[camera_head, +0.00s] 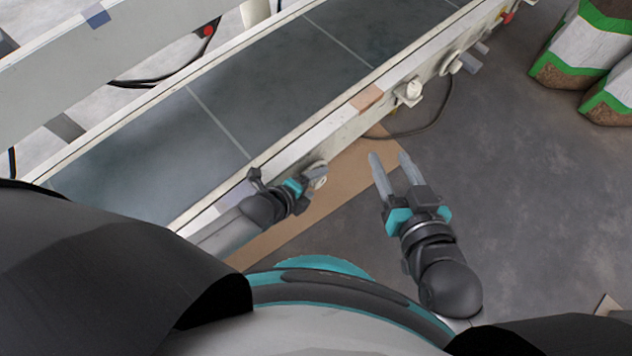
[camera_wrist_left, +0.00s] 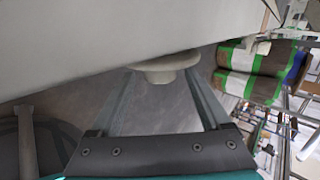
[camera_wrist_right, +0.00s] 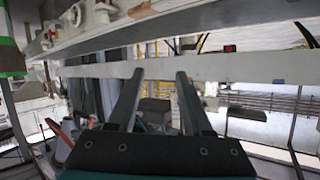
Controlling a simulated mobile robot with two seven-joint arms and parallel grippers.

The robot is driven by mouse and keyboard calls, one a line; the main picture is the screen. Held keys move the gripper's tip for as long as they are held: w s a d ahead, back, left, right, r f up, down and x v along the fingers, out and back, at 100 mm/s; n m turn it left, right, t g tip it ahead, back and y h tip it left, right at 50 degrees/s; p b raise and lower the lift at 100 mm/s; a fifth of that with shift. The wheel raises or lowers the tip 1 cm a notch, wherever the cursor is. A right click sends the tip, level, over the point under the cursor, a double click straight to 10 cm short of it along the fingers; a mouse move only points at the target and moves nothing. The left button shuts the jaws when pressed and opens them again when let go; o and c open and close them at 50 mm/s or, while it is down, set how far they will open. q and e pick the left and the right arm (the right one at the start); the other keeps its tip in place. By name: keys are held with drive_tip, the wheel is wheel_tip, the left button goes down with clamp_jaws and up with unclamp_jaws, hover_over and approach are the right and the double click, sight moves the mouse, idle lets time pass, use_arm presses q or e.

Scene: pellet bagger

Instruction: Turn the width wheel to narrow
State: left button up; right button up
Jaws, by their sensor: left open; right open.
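A round, pale wheel (camera_head: 317,182) sits low on the side of the conveyor, partly hidden by my left gripper. My left gripper (camera_head: 307,176) is open beside it. In the left wrist view the wheel (camera_wrist_left: 165,68) shows between the two open fingertips, with a gap on either side. No label is readable, so I cannot tell its setting. My right gripper (camera_head: 390,157) is open and empty above the floor, to the right of the wheel and apart from the conveyor.
The conveyor (camera_head: 215,95) runs diagonally with a raised side rail. Another pale knob (camera_head: 409,92) and more fittings (camera_head: 452,64) sit farther along the same side. Brown sheet (camera_head: 345,180) lies on the floor. White, green and brown sacks (camera_head: 585,50) stand at upper right.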

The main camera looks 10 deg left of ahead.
use_arm(q)
drive_tip(key=shift+w+d+f+b, duration=0.25)
drive_tip(key=shift+w+f+b, duration=0.15)
drive_tip(key=shift+w+f, duration=0.05)
use_arm(e)
drive_tip(key=shift+s+a+r+t+y, duration=0.15)
drive_tip(key=shift+a+r+t+y, duration=0.4)
drive_tip(key=shift+t, duration=0.25)
use_arm(q)
drive_tip(key=shift+c, duration=0.2)
clamp_jaws()
